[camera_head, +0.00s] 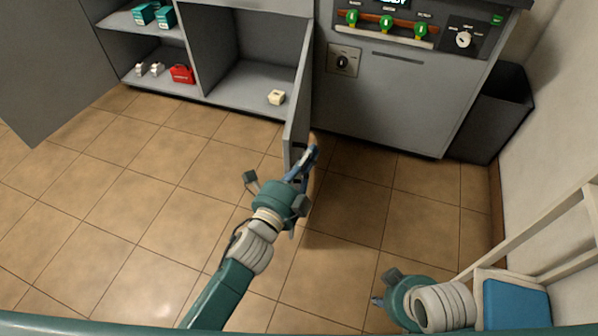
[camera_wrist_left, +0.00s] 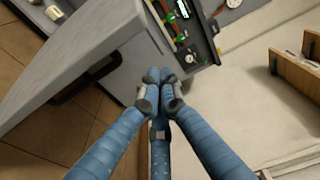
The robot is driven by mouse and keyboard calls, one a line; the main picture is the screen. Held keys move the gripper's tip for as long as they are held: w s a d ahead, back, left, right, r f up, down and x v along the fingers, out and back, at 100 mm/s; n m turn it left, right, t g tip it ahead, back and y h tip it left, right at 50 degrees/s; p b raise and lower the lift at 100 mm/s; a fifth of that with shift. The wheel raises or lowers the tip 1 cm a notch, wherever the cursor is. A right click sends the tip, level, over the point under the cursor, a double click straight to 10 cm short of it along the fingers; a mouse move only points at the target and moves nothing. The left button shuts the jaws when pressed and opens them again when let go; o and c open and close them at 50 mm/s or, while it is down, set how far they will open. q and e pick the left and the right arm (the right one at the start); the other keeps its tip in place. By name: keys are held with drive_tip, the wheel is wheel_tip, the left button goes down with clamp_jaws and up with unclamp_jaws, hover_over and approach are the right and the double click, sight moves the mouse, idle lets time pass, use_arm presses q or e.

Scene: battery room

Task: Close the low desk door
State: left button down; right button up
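The low desk door (camera_head: 299,100) is a grey panel. It stands open, swung out from the cabinet and seen nearly edge-on in the head view. In the left wrist view the door (camera_wrist_left: 75,55) fills the upper left, with a dark handle (camera_wrist_left: 85,82) on its face. My left gripper (camera_head: 310,154) is by the door's near free edge, on its right side; contact is unclear. In the left wrist view its fingertips (camera_wrist_left: 160,78) are together with nothing visible between them. My right gripper (camera_head: 378,301) is low at right, away from the door, its fingers mostly hidden.
The open cabinet (camera_head: 240,85) holds a small cream box (camera_head: 276,97), a red case (camera_head: 182,74) and teal boxes (camera_head: 153,14). Another grey door (camera_head: 45,65) stands open at left. A control panel cabinet (camera_head: 400,105) and dark bin (camera_head: 492,115) are at right. The tiled floor is clear.

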use_arm(q)
drive_tip(key=shift+w+a, duration=0.3)
drive_tip(key=shift+a, duration=0.6)
drive_tip(key=shift+w+a, duration=0.25)
drive_tip(key=shift+a, duration=0.65)
drive_tip(key=shift+a, duration=0.1)
